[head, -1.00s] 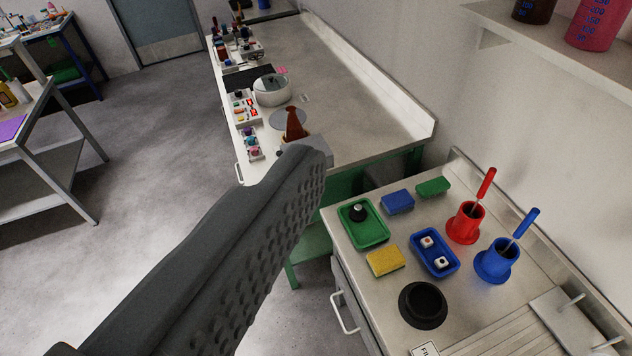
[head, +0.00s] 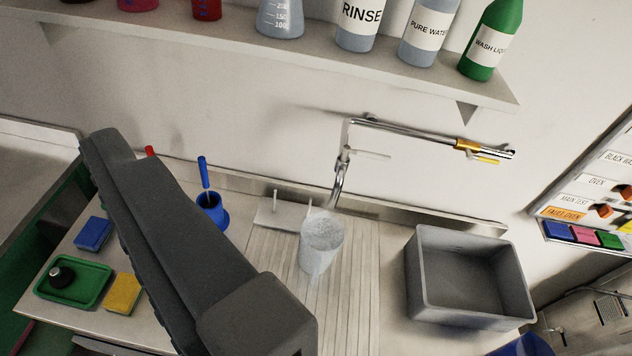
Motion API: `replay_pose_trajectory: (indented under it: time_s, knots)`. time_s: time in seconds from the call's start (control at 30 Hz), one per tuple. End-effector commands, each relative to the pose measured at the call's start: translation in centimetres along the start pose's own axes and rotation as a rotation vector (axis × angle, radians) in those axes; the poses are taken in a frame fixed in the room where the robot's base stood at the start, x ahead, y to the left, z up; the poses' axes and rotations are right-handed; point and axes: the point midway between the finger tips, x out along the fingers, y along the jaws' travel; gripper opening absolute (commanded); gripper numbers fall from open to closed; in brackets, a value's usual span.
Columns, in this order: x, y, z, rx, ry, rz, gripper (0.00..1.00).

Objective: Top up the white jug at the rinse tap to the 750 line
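A whitish jug (head: 321,247) stands upright on the ribbed draining board (head: 365,285), near the middle of the view. Its level and any 750 line are too small to read. The rinse tap (head: 342,175), a chrome pipe on the back wall, has its spout just above the jug's rim in the picture. I cannot tell whether water runs. One dark grey finger of my gripper (head: 110,150) crosses the left of the view, well left of the jug and not touching it. The other finger is not visible, so its opening cannot be told.
A grey basin (head: 470,275) stands right of the jug. A blue holder (head: 213,212), green tray (head: 73,283), yellow sponge (head: 122,293) and blue sponge (head: 93,233) lie left. A shelf (head: 300,50) of bottles runs above. A labelled panel (head: 595,190) is at right.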

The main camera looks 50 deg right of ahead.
Motion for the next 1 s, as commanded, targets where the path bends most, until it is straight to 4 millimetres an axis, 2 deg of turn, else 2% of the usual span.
replay_pose_trajectory:
  time_s: [0.07, 0.13, 0.27, 0.3, 0.4, 0.5, 0.63, 0.8, 0.9, 1.0]
  knots:
    - [0.7, 0.2, 0.1, 0.005, -0.006, 0.009, 1.00]
    - [2.4, 0.8, 0.6, 0.015, -0.015, 0.030, 1.00]
    - [7.9, 3.7, 2.8, 0.059, -0.044, 0.113, 1.00]
    - [9.7, 5.2, 4.0, 0.076, -0.051, 0.148, 1.00]
    - [13.5, 9.6, 7.1, 0.125, -0.067, 0.245, 1.00]
    - [16.1, 14.7, 10.6, 0.168, -0.074, 0.350, 1.00]
    - [17.3, 21.7, 15.3, 0.209, -0.081, 0.497, 1.00]
    - [16.1, 30.0, 20.8, 0.233, -0.077, 0.681, 1.00]
    - [14.9, 33.3, 22.9, 0.231, -0.074, 0.758, 1.00]
    - [13.8, 35.3, 24.4, 0.229, -0.073, 0.809, 1.00]
